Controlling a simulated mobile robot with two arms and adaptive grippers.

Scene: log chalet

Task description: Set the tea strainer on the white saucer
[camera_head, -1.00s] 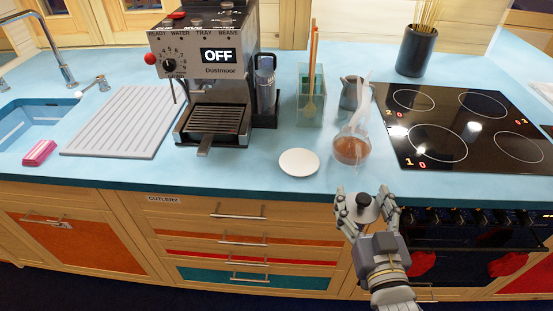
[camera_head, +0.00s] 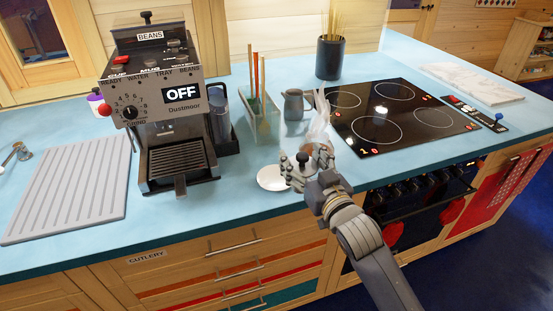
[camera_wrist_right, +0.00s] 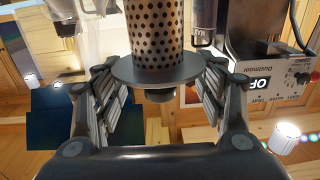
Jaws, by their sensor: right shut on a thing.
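The tea strainer is in my right gripper (camera_head: 305,170). In the head view its grey lid and dark knob (camera_head: 303,158) show between the fingers. In the right wrist view its perforated metal cylinder (camera_wrist_right: 155,30) and round flange (camera_wrist_right: 158,72) sit between the two fingers of the gripper (camera_wrist_right: 160,78). The white saucer (camera_head: 270,178) lies on the blue counter, just left of the gripper, its right side partly hidden by the fingers. The strainer appears above the counter near the saucer's right edge; its exact height is unclear. My left gripper is out of view.
A steaming glass vessel (camera_head: 318,130) stands close behind the gripper, partly hidden. A grey jug (camera_head: 294,105) and a clear holder with utensils (camera_head: 261,118) stand behind the saucer. The coffee machine (camera_head: 170,120) is at left, the black hob (camera_head: 385,118) at right.

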